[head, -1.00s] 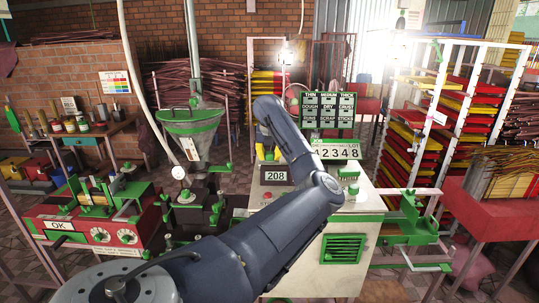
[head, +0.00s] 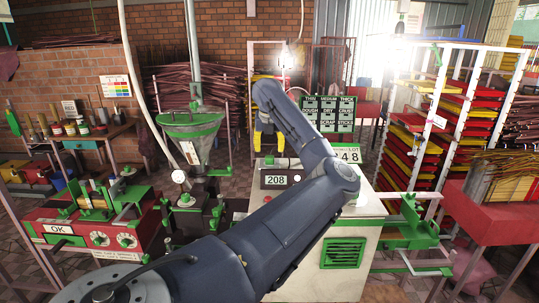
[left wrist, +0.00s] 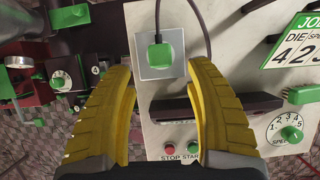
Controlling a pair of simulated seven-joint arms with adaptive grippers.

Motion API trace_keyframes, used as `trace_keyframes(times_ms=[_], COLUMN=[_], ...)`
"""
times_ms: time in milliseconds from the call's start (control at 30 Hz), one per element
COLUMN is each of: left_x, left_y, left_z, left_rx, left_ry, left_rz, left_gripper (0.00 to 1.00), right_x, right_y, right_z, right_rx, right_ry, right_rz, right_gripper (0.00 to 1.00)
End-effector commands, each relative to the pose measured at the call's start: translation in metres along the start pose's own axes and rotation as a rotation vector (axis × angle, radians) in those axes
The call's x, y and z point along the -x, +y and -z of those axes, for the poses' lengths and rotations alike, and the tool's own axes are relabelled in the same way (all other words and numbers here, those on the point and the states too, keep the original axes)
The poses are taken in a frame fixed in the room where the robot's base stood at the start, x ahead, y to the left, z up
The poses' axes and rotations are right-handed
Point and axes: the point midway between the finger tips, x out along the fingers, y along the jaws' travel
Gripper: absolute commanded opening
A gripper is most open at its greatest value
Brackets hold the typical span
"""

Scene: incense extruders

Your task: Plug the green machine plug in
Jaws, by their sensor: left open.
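The green plug (left wrist: 158,56), with a dark cable, is at a square grey plate (left wrist: 175,67) on the machine's pale top in the left wrist view. I cannot tell how deep it sits in the plate. My left gripper (left wrist: 163,68) is open, its yellow fingers spread on either side of the plate and plug, apart from the plug. In the head view my left gripper (head: 268,143) hangs at the back left of the pale machine (head: 318,235). My right gripper is not in view.
On the machine top are a dark bar (left wrist: 217,107), red and green buttons (left wrist: 180,149), a speed knob (left wrist: 291,134) and a lot number sign (left wrist: 296,45). A 208 display (head: 275,180) faces front. A funnel machine (head: 192,130) stands to the left.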

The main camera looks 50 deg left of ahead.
Motion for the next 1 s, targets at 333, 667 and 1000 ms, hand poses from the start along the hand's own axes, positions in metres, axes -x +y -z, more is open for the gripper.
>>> trace_keyframes(times_ms=[333, 667, 1000], left_x=[0.040, 0.047, 0.046], left_y=[-0.001, 0.000, 0.001], left_z=[0.000, 0.000, 0.000], left_rx=[0.000, -0.001, -0.006], left_ry=[0.000, 0.001, 0.000], left_rz=[0.001, 0.001, -0.011], left_gripper=[0.55, 0.55, 0.55], right_x=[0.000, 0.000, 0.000], right_y=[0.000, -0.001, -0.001], right_z=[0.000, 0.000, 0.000], right_rx=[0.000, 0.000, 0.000], right_ry=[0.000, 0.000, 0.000], right_rz=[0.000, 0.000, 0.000], right_gripper=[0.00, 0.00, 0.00])
